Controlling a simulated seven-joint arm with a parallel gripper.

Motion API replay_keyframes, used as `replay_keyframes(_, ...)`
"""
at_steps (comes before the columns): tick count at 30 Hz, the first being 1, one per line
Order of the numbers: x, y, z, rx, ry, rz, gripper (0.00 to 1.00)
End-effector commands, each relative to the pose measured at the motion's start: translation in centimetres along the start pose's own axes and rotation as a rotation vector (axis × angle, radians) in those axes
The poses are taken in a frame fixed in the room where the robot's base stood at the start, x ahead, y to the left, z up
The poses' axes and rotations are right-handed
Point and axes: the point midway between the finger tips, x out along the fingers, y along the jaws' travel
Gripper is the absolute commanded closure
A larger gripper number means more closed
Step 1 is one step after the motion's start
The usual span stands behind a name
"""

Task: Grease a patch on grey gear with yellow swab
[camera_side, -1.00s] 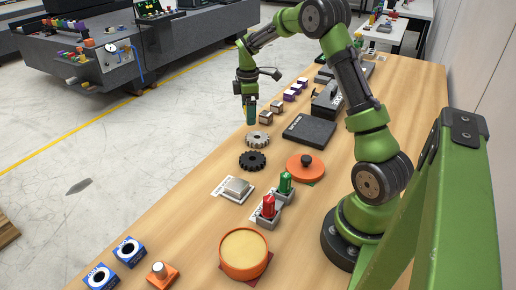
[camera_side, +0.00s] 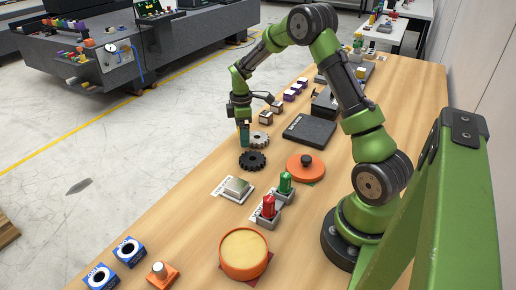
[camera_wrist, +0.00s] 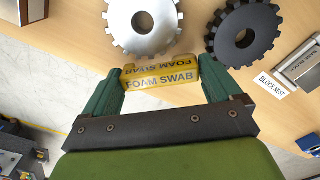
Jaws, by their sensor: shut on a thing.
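My gripper (camera_wrist: 163,70) is shut on a yellow swab (camera_wrist: 162,82) lettered FOAM SWAB, held crosswise between its two green fingers in the wrist view. The grey gear (camera_wrist: 136,38) lies just past the swab at the top of that view, partly cut off. In the side view my gripper (camera_side: 244,138) is low over the bench, immediately left of the grey gear (camera_side: 261,139). I cannot tell whether the swab touches the gear. The swab cannot be made out in the side view.
A black gear (camera_side: 252,160) lies close in front of the grey one. A dark plate (camera_side: 309,130) and an orange lid with a knob (camera_side: 305,172) lie to the right. An orange tub (camera_side: 243,271) with pale yellow filling stands nearer the camera. The bench's left edge is close.

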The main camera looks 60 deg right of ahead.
Motion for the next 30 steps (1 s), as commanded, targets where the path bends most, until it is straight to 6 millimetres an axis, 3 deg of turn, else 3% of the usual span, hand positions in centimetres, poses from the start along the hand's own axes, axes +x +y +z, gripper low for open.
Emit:
replay_keyframes(2,0.5,-0.4,-0.4,-0.001,-0.001,0.000,0.37)
replay_keyframes(15,1.2,2.7,2.9,0.003,-0.003,0.002,0.37)
replay_keyframes(17,0.6,2.7,2.7,0.000,-0.002,0.004,0.37)
replay_keyframes(21,-3.0,2.7,2.6,0.001,0.001,0.008,0.37)
replay_keyframes(30,-5.6,2.5,2.6,0.000,0.001,0.003,0.37)
